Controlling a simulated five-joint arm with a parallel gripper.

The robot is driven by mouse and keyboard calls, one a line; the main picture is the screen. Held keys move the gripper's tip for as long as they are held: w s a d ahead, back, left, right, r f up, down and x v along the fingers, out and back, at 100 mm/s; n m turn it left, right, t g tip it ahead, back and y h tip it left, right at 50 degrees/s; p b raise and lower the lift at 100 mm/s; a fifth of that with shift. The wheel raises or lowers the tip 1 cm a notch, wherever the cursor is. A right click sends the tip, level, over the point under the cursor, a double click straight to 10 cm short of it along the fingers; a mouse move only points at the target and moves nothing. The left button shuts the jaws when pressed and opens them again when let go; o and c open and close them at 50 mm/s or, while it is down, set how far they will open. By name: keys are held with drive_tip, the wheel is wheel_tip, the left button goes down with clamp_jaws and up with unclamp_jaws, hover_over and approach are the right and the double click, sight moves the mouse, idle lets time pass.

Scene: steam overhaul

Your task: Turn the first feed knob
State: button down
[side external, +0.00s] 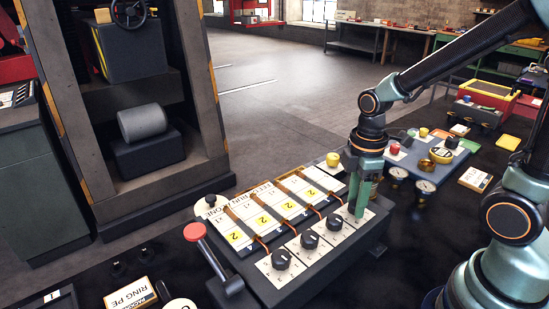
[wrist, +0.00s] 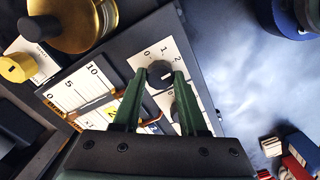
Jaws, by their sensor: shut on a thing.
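The dark feed panel (side external: 322,262) carries a row of black knobs on white dial plates. Three knobs stand clear in the side view: the nearest knob (side external: 282,258), the second knob (side external: 309,240) and the third knob (side external: 334,223). My gripper (side external: 360,212) points down at the far right end of this row. In the wrist view my gripper (wrist: 160,74) is shut on the end feed knob (wrist: 160,73), with one green finger on each side. Its dial plate shows 0, 1 and 2. In the side view my fingers hide most of this knob.
A red-topped lever (side external: 195,232) stands at the panel's left end. A yellow knob (side external: 333,159) is behind the right end. Gauges (side external: 424,187) and a blue block with fittings stand to the right. A brass cylinder (wrist: 80,25) shows at the wrist view's upper left.

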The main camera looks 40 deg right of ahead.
drive_tip(key=m, duration=0.4)
drive_tip(key=shift+m, duration=0.3)
drive_tip(key=m, duration=0.9)
drive_tip(key=shift+m, duration=0.4)
drive_tip(key=m, duration=0.4)
drive_tip(key=shift+d, duration=0.1)
drive_tip(key=shift+m, duration=0.4)
drive_tip(key=shift+c, duration=2.2)
unclamp_jaws()
